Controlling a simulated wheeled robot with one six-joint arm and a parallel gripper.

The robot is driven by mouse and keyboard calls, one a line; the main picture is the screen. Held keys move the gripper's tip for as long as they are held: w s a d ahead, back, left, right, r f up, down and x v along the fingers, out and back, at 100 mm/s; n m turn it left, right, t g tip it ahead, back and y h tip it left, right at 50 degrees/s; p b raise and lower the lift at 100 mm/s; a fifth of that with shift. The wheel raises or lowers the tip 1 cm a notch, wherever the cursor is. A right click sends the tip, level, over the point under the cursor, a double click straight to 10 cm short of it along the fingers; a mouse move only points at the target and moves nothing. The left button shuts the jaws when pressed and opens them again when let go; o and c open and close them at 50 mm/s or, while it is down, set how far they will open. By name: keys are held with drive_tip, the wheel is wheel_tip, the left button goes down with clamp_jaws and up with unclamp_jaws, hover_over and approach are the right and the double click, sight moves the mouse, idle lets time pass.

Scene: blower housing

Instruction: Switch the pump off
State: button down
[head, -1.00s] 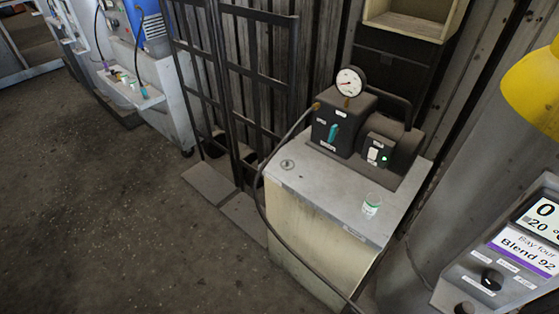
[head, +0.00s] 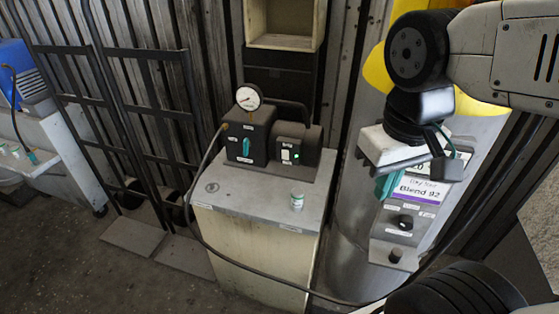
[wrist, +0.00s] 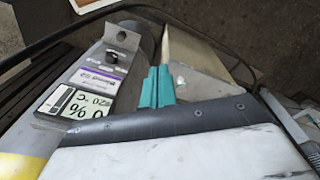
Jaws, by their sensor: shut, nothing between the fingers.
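The dark pump (head: 262,138) stands on a pale cabinet (head: 255,195). A round white gauge (head: 248,97) sits on top of its left block. A teal lever (head: 246,147) is on that block's front. A white rocker switch (head: 286,154) is on the right block, with a lit green lamp (head: 296,156) beside it. My gripper (head: 385,188) is right of the pump, in front of the display panel, apart from the switch. In the wrist view its teal fingers (wrist: 157,88) are together and empty. The pump cannot be made out in the wrist view.
A small white-and-green jar (head: 297,201) stands on the cabinet's front right. A dark hose (head: 205,240) loops from the pump across the cabinet front. A panel labelled Blend 92 (head: 405,215) with knobs is at right. Dark hand trucks (head: 150,90) stand left.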

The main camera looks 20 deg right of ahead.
sight(284, 153)
drive_tip(key=w+d+f+n+h, duration=0.1)
drive_tip(key=w+d+f+h, duration=0.1)
drive_tip(key=w+f+h, duration=0.4)
drive_tip(key=w+d+f+n+h, duration=0.1)
drive_tip(key=w+d+f+h, duration=0.15)
drive_tip(key=w+h, duration=0.75)
drive_tip(key=w+a+f+n+t+y, duration=0.2)
drive_tip(key=w+a+f+n+t, duration=0.2)
drive_tip(key=a+f+t, duration=0.3)
drive_tip(key=w+a+f+n+t+y, duration=0.3)
drive_tip(key=w+a+f+n+t, duration=0.2)
drive_tip(key=a+f, duration=0.4)
drive_tip(key=w+t, duration=0.1)
drive_tip(key=t, duration=0.1)
drive_tip(key=shift+w+a+t, duration=0.25)
drive_tip(key=shift+w+t, duration=0.05)
drive_tip(key=shift+t, duration=0.1)
drive_tip(key=shift+d, duration=0.1)
drive_tip(key=x, duration=1.4)
drive_tip(key=shift+w, duration=0.1)
